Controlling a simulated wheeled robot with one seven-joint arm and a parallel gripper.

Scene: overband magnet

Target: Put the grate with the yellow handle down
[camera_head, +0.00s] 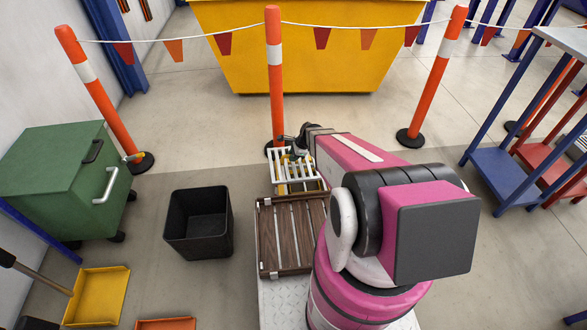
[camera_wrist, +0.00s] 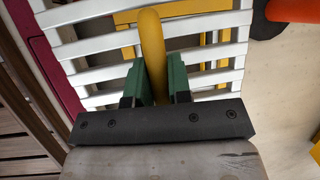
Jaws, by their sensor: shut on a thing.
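The grate (camera_head: 294,180) is a frame of white bars with yellow parts, in the middle of the head view. In the wrist view the white-barred grate (camera_wrist: 208,32) fills the upper middle, with its yellow handle (camera_wrist: 152,38) running toward my gripper. My gripper (camera_wrist: 160,82) has green fingers, one on each side of the yellow handle, and is shut on it. In the head view my gripper (camera_head: 299,146) is at the grate's far end, partly hidden by my arm. I cannot tell whether the grate touches what is below it.
A brown slatted deck (camera_head: 288,235) lies just nearer than the grate. A black bin (camera_head: 199,222) and a green wheeled cabinet (camera_head: 60,175) stand left. Orange posts (camera_head: 274,75) with a flag line stand before a yellow skip (camera_head: 320,65). A blue frame (camera_head: 497,170) stands right.

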